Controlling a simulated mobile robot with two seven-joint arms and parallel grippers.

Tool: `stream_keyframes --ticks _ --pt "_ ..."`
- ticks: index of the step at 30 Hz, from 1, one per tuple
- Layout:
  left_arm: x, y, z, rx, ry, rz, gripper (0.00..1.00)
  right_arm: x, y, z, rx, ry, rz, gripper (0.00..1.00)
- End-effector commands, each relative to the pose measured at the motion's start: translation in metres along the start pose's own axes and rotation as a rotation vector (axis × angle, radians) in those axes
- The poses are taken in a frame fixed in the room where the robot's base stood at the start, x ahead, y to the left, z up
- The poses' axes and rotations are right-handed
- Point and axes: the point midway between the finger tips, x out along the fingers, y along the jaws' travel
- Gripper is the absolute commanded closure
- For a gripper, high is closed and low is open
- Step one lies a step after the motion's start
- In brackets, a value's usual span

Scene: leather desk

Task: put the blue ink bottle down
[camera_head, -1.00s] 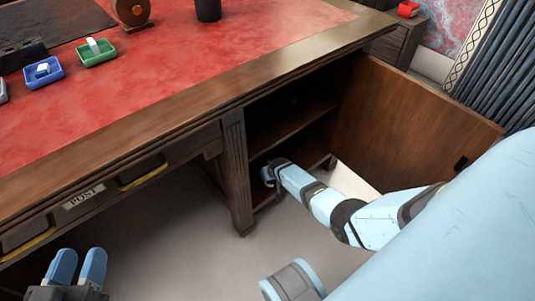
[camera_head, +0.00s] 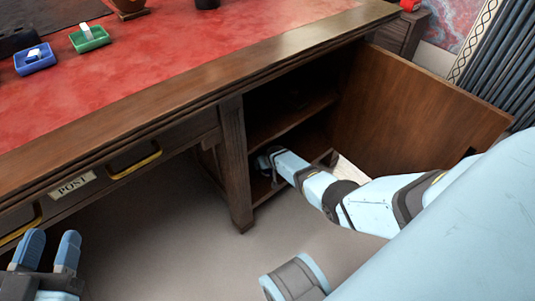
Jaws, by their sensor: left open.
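I cannot make out the blue ink bottle. My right arm reaches into the open cupboard (camera_head: 232,150) under the desk. My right gripper (camera_head: 265,162) is at its end, small and dark at the lower compartment, and I cannot tell its jaws or whether anything is between them. My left gripper (camera_head: 48,252) is at the bottom left, in front of the drawers, with its two blue fingers apart and nothing between them.
The cupboard door (camera_head: 425,105) stands open on the right. A shelf (camera_head: 290,118) crosses the cupboard above my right gripper. The red desk top (camera_head: 190,55) carries a blue tray (camera_head: 35,62) and a green tray (camera_head: 90,42). Open floor (camera_head: 165,245) lies below.

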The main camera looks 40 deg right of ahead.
Motion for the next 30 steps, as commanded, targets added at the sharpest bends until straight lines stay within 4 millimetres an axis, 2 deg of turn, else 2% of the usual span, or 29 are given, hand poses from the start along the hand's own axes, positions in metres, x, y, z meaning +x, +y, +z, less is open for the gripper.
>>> stream_keyframes --ticks 11,14,16,21,25,30 --pt "0.000 0.000 0.000 -0.001 -0.001 0.000 0.57 -0.003 0.000 -0.001 0.000 -0.001 0.000 0.09" --pt "0.002 -0.001 -0.012 -0.030 -0.018 0.007 0.57 -0.019 0.000 -0.004 0.000 -0.001 0.000 0.09" --pt "-0.004 0.008 -0.006 -0.124 -0.071 0.003 0.57 -0.030 0.000 -0.004 0.000 -0.001 0.000 0.09" --pt "-0.010 0.020 -0.005 -0.264 -0.147 0.011 0.57 -0.056 0.000 -0.004 0.000 -0.001 0.000 0.09" --pt "-0.013 0.027 -0.005 -0.338 -0.184 0.013 0.57 -0.070 0.000 -0.003 0.000 -0.001 0.000 0.09" --pt "-0.016 0.032 -0.003 -0.382 -0.206 0.014 0.57 -0.078 0.000 -0.002 0.000 -0.001 0.000 0.09"
